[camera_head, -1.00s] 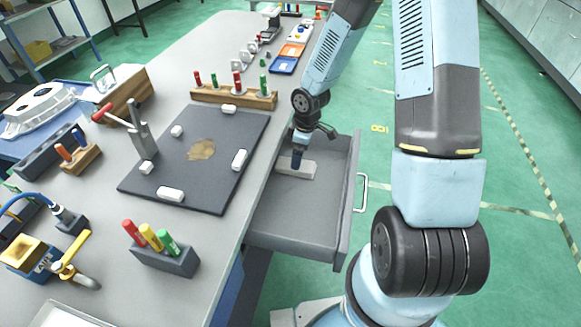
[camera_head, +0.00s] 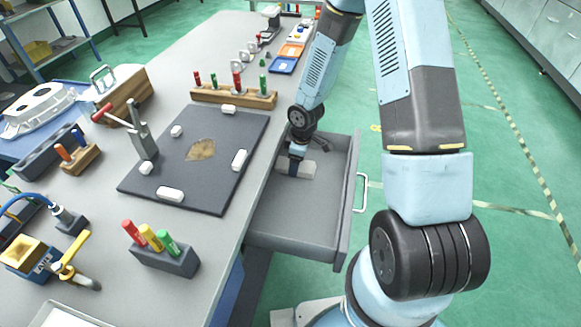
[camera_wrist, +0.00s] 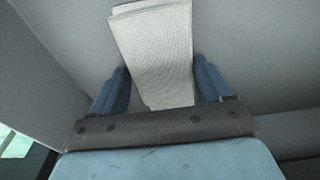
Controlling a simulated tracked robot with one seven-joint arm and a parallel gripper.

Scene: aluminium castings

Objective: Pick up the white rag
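The white rag (camera_wrist: 155,50) is a folded, pale woven strip lying in the open drawer (camera_head: 300,222). In the head view the rag (camera_head: 309,171) shows partly, with my gripper (camera_head: 294,168) over it and hiding its middle. In the wrist view my gripper (camera_wrist: 163,88) is open, its two blue fingers on either side of the rag's near end. The right finger is close to the rag's edge; a small gap shows at the left finger. Whether either finger touches it, I cannot tell.
The drawer's walls surround my gripper, and its handle (camera_head: 361,193) faces right. The workbench (camera_head: 105,235) beside it holds a dark mat (camera_head: 190,185) with white blocks, a wooden rack (camera_head: 233,97) and a marker holder (camera_head: 165,260). The drawer's near part is empty.

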